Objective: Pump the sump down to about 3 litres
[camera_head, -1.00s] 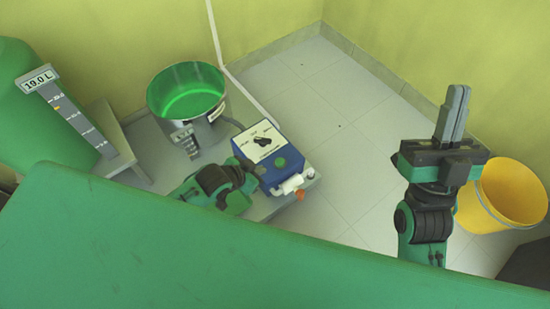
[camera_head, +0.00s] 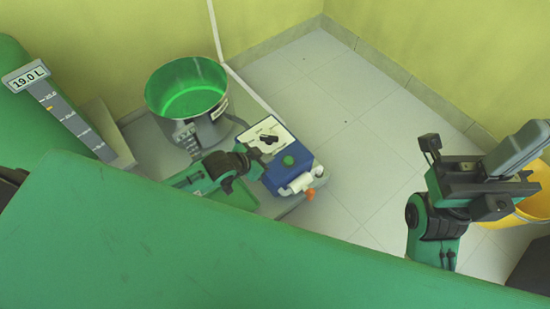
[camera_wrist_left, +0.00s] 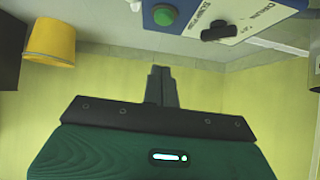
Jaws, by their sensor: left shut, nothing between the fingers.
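A blue control box (camera_head: 287,165) has a white dial plate (camera_head: 262,139), a black knob (camera_head: 269,139) and a green button (camera_head: 288,160). In the left wrist view the button (camera_wrist_left: 165,14) and knob (camera_wrist_left: 219,31) show at the top. A grey gauge (camera_head: 68,118) at the left carries a label reading 19.0 L (camera_head: 27,76). A steel pot (camera_head: 213,127) holds green liquid (camera_head: 190,102). My left gripper (camera_head: 255,163) is at the box's left side, its tips partly unclear; its fingers (camera_wrist_left: 162,74) are shut and empty. My right gripper (camera_head: 472,152) is open and empty.
A yellow bucket (camera_head: 519,212) stands on the floor at the right, partly behind my right gripper. A white pipe fitting with an orange end (camera_head: 310,194) projects from the box's front. The tiled floor (camera_head: 350,150) between box and bucket is clear. Yellow walls enclose the back.

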